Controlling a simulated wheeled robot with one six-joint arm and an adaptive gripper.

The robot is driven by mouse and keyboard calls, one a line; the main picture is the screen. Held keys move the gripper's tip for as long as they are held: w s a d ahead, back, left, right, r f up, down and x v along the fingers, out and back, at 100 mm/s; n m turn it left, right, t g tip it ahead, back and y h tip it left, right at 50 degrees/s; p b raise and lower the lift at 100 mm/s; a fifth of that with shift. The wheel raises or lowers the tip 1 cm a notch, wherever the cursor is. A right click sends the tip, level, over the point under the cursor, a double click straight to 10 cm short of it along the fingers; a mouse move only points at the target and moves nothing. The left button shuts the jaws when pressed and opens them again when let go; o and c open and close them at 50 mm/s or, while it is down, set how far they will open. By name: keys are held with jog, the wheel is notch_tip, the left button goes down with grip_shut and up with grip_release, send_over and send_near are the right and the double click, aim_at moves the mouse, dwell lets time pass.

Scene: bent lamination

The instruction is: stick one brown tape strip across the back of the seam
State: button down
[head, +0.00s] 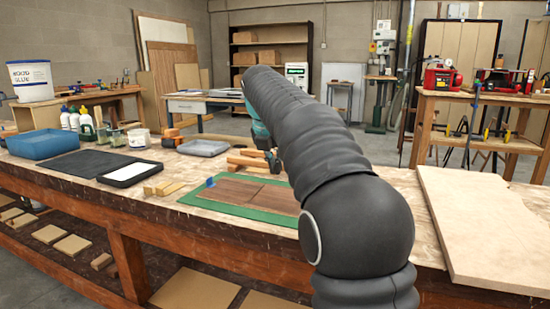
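Brown wood veneer (240,191) lies flat on a green mat (196,202) on the workbench. A thin line that may be the seam crosses the veneer, partly behind my arm. A small blue piece (210,182) sits at the veneer's left edge. My arm reaches away over the bench and hides the right part of the mat. The end of my gripper (274,160) shows only as a small dark part beyond the arm, above the far side of the mat. Its fingers and anything in them cannot be made out. I cannot pick out a brown tape strip.
Wood blocks (247,160) lie behind the mat. A blue tray (46,144), glue bottles (86,120), a dark mat (82,163) and a black-framed white pad (130,174) are at left. A pale board (490,225) covers the bench's right side.

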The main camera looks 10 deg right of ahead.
aim_at(278, 190)
jog(key=shift+f+b, duration=0.7)
jog(key=shift+f, duration=1.25)
jog(key=shift+d+f, duration=0.1)
jog(key=shift+f, duration=0.2)
jog(key=c, duration=0.8)
grip_release()
jog(key=shift+o, duration=0.2)
jog(key=shift+w+r+p, duration=0.1)
jog(key=shift+r+p, duration=0.65)
jog(key=shift+r, duration=2.25)
